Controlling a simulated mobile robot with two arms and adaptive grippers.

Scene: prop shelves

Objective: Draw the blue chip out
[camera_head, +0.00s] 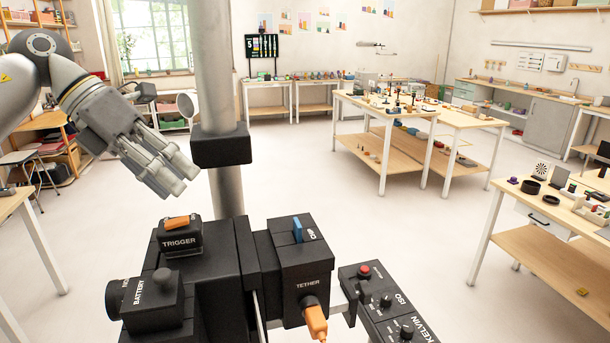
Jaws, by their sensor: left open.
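The blue chip (297,229) stands upright in a slot on top of a black block (290,262) marked CHIP and TETHER. Its upper part sticks out of the slot; the rest is hidden inside. My left gripper (178,188) is open and empty, up and to the left of the chip, apart from it and above the TRIGGER block. My right gripper is not in view.
An orange switch (177,222) tops the TRIGGER block, left of the chip. An orange plug (315,318) sits in the TETHER port. A BATTERY block (152,302) stands at left, an ISO and KELVIN panel (385,302) at right. A grey column rises behind.

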